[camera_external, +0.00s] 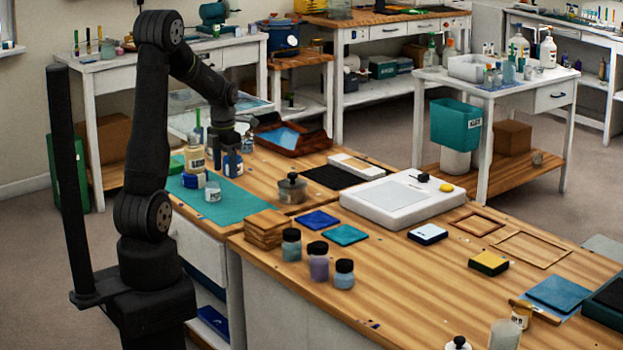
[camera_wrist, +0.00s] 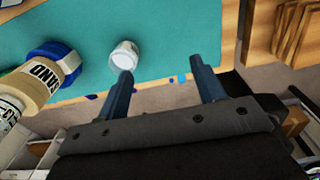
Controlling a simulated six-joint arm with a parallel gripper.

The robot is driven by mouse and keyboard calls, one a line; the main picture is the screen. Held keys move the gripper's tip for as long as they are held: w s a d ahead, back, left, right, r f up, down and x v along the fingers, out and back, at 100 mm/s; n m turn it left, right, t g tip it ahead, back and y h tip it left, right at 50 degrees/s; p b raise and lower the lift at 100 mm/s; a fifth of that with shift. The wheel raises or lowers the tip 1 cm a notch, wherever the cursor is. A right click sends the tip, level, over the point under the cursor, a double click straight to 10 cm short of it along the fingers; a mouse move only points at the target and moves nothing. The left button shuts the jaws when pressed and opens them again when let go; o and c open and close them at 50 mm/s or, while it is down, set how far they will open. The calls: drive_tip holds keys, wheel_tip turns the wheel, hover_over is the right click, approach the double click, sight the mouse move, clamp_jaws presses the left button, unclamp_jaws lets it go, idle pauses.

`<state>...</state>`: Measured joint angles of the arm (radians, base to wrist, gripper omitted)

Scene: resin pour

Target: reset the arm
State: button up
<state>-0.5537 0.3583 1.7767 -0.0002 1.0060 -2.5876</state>
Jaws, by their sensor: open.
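My gripper (camera_wrist: 166,88) is open in the wrist view, its two blue-grey fingers spread with nothing between them. In the external view, my arm bends over the left end of the bench, and the gripper end hangs above the teal mat (camera_external: 232,202). The mat also shows in the wrist view (camera_wrist: 180,30). A small white jar (camera_wrist: 124,56) stands on it just beyond the left fingertip, apart from it as far as I can tell; it also shows in the external view (camera_external: 212,191). The exact fingertip height is unclear.
A lidded glass pot (camera_external: 292,188), stacked wooden pieces (camera_external: 266,229) and dark-lidded jars (camera_external: 318,262) stand along the bench. A white slab (camera_external: 375,205) lies further right.

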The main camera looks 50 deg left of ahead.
drive_tip(key=w+d+r+m, duration=0.1)
drive_tip(key=w+d+m, duration=0.35)
drive_tip(key=d, duration=0.95)
drive_tip(key=w+d+r+m, duration=0.2)
drive_tip(key=w+d+m, duration=0.3)
drive_tip(key=d, duration=0.8)
drive_tip(key=s+d+f+m, duration=0.1)
drive_tip(key=d+m, duration=0.5)
drive_tip(key=d, duration=1.7)
drive_tip(key=shift+s+d, duration=0.3)
drive_tip(key=shift+d, duration=0.05)
drive_tip(key=shift+a+f, duration=0.1)
drive_tip(key=shift+a, duration=0.05)
drive_tip(key=w+a+n, duration=0.3)
drive_tip(key=a+n, duration=0.3)
drive_tip(key=a, duration=1.4)
drive_tip(key=shift+r, duration=0.35)
